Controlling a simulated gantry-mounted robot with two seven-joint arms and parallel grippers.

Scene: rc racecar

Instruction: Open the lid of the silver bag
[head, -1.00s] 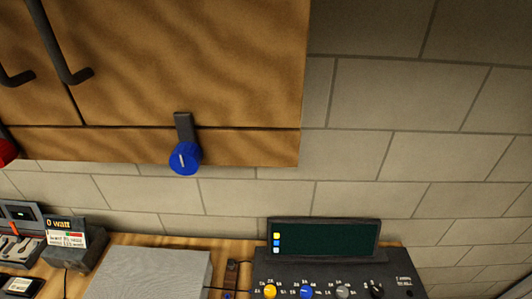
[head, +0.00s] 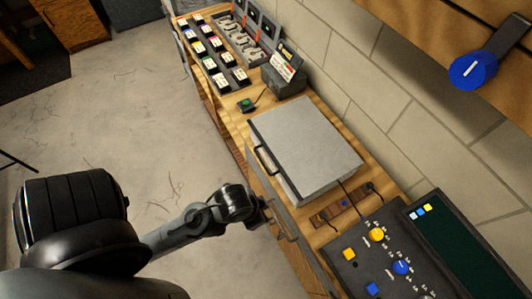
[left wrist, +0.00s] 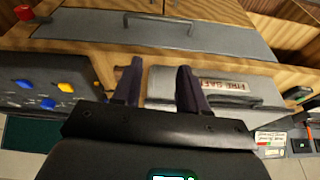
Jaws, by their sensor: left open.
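The silver bag (head: 305,145) lies flat on the wooden bench in the head view, its lid shut, with a dark handle (head: 265,160) on its front side. In the left wrist view, the silver bag (left wrist: 158,85) shows behind and to the right of the fingers, with a FIRE SAFE label (left wrist: 225,86). My left gripper (left wrist: 160,78) is open, its two dark fingers apart with nothing held. In the head view my left gripper (head: 262,206) is small and dark at the bench's front edge, just in front of the bag. My right gripper is not in view.
A control panel (head: 375,265) with coloured knobs and a dark screen stands right of the bag. A display box (head: 285,72) and rows of small packs (head: 210,50) stand beyond it. A grey drawer front with a handle (left wrist: 160,22) is below the bench edge. Open floor lies left.

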